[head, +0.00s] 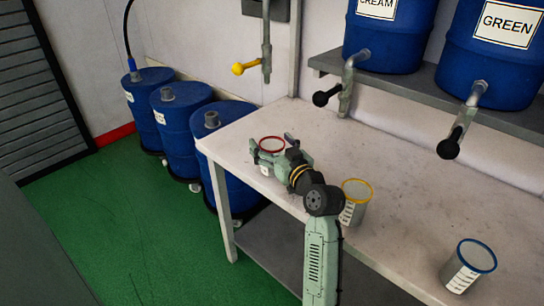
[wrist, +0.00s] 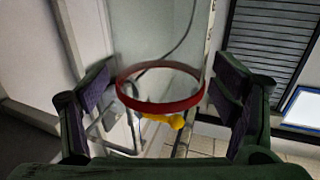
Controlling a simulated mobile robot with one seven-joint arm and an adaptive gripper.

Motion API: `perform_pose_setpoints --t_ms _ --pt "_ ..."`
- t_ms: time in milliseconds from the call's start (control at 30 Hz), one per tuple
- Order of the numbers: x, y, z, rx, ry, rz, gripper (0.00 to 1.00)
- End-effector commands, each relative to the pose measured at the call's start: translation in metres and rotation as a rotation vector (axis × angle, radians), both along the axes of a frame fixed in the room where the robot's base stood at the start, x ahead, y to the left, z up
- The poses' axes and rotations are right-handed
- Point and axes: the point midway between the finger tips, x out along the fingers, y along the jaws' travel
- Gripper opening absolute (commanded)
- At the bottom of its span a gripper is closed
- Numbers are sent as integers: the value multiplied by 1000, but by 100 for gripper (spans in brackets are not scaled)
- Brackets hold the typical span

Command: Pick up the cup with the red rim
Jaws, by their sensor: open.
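The clear cup with the red rim (head: 271,145) stands near the far left end of the white table (head: 400,200). In the head view, my gripper hides much of its body. In the wrist view, the cup (wrist: 158,40) is between the two fingers, with its red rim toward the lower middle. My gripper (head: 276,152) is open around the cup. The wrist view shows a visible gap on each side between the cup and the purple-padded fingers of my gripper (wrist: 163,92).
A yellow-rimmed cup (head: 354,204) stands beside my arm, and a blue-rimmed cup (head: 468,266) stands at the front right. Blue barrels (head: 181,113) stand on the floor to the left.

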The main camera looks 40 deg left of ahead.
Motion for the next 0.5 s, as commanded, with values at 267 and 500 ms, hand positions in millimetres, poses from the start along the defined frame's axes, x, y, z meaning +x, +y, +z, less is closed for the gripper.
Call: perform_pose_setpoints --t_ms 267,500 --pt "0 0 0 0 0 0 72" --pt "0 0 0 0 1 0 56"
